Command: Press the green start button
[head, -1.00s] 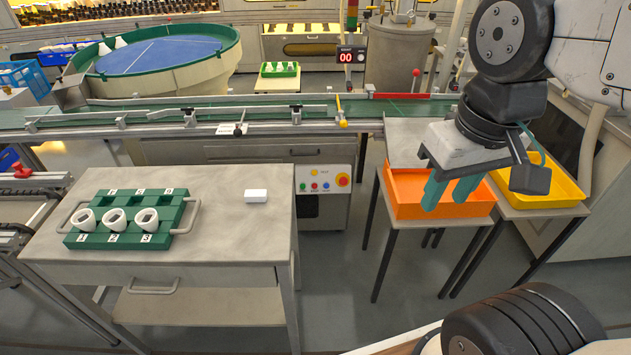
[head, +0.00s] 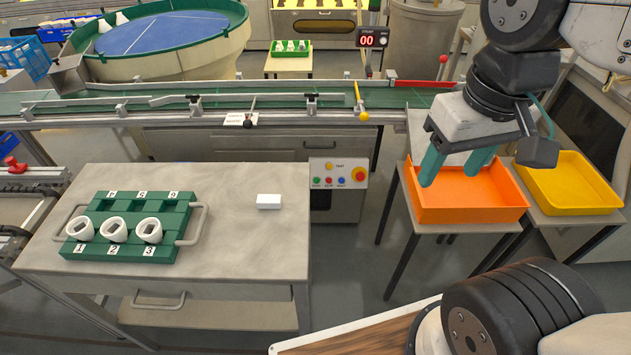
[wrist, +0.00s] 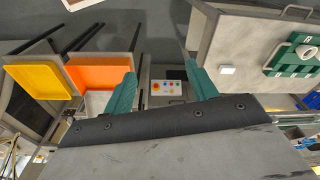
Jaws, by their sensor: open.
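The green start button (head: 317,181) is the small green button at the left end of the lower row on a pale control panel (head: 347,167). The panel is on the front of the conveyor, right of the grey table. The same panel (wrist: 168,88) shows between my fingers in the wrist view; I cannot pick out the green button there. My gripper (head: 450,174) is open and empty, with two teal fingers. In the head view it appears right of the panel, over the orange tray. In the wrist view its fingertips (wrist: 161,73) are apart from the panel.
A red mushroom button (head: 360,175) and other coloured buttons share the panel. An orange tray (head: 468,212) and a yellow tray (head: 570,207) stand on stands at right. The grey table (head: 235,242) holds a green rack (head: 130,252) with white pieces and a white block (head: 268,201).

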